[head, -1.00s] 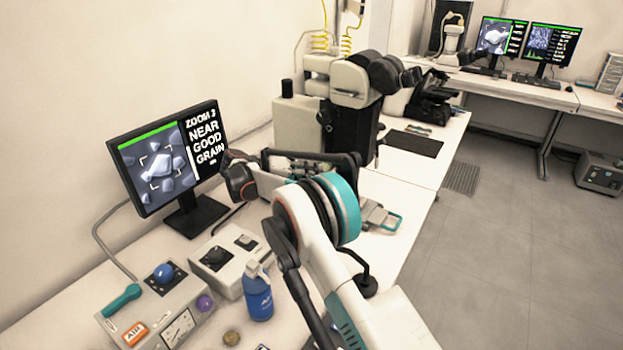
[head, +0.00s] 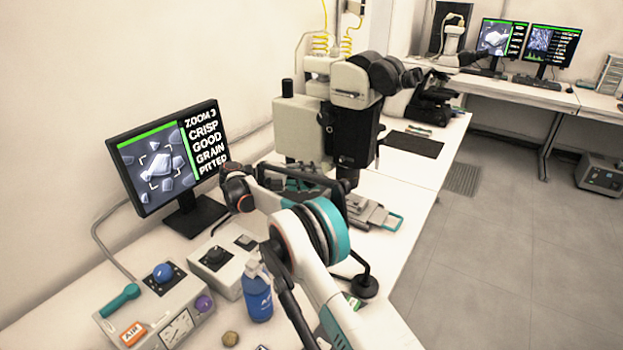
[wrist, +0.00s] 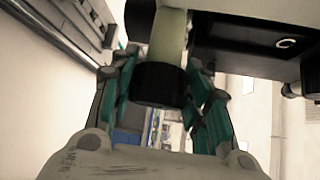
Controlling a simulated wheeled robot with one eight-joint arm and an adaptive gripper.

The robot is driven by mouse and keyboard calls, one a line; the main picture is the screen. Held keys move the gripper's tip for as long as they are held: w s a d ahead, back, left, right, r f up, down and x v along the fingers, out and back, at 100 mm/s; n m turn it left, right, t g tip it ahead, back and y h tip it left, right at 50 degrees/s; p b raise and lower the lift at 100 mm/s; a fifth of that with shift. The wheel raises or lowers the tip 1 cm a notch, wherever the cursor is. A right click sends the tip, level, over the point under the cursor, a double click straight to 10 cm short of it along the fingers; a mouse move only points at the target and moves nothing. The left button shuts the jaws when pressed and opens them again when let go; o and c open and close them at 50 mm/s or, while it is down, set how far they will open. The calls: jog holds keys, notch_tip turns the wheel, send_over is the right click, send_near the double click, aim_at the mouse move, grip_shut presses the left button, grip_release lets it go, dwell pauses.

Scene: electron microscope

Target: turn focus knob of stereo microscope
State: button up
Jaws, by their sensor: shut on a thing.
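The stereo microscope (head: 352,130) stands on the bench in the head view, with a pale head, black eyepieces and a dark body. In the wrist view its black focus knob (wrist: 160,85) sits on a pale shaft, between the teal-padded fingers of my gripper (wrist: 163,82). The fingers are closed on the knob from both sides. In the head view my arm hides the knob and the fingers. The monitor (head: 165,160) reads "ZOOM 3 CRISP GOOD GRAIN PITTED" beside a picture of pale grains.
In front lie a control box (head: 160,305) with coloured knobs, a second grey box (head: 220,262) and a blue bottle (head: 257,293). A sample stage (head: 372,212) is right of my arm. Another microscope (head: 432,98) stands farther back.

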jog(key=o, duration=1.1)
jog(key=shift+v, duration=3.8)
